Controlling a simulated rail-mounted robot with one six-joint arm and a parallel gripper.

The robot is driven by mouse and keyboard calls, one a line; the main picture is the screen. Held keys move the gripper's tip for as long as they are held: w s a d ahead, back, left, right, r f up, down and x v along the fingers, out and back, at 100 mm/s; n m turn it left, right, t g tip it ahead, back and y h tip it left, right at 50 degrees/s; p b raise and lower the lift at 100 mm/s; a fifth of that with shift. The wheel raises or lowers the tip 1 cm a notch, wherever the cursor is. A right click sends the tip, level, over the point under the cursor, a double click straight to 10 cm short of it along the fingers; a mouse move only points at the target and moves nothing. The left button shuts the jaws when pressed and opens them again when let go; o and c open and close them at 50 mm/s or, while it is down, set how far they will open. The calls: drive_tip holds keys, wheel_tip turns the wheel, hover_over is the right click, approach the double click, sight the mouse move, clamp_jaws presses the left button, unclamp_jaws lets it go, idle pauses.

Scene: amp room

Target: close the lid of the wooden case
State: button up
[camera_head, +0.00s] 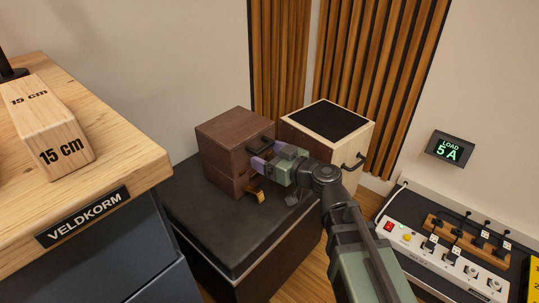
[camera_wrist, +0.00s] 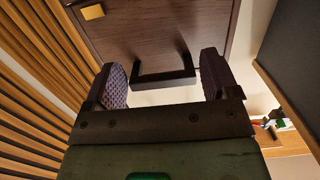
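A dark brown wooden case (camera_head: 228,146) stands on a black box. Its upper part meets the lower part at a seam; I cannot tell whether the lid is fully down. A black handle (camera_head: 266,143) is on its front, with a brass latch (camera_head: 259,196) lower down. My gripper (camera_head: 262,156) is at this front, by the handle. In the wrist view, the fingers of my gripper (camera_wrist: 164,80) are apart, on either side of the handle (camera_wrist: 165,77). No grip on it shows. The latch (camera_wrist: 92,12) is at the top left there.
A pale wooden box (camera_head: 356,140) with a dark top and black handle stands close on the right. The black box (camera_head: 205,225) has bare top in front. A wooden counter (camera_head: 120,160) with a "15 cm" block (camera_head: 52,130) is left. A white switch panel (camera_head: 450,255) is right.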

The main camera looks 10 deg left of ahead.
drive_tip(key=o, duration=0.3)
wheel_tip(320, 180, up, 20)
drive_tip(key=p, duration=2)
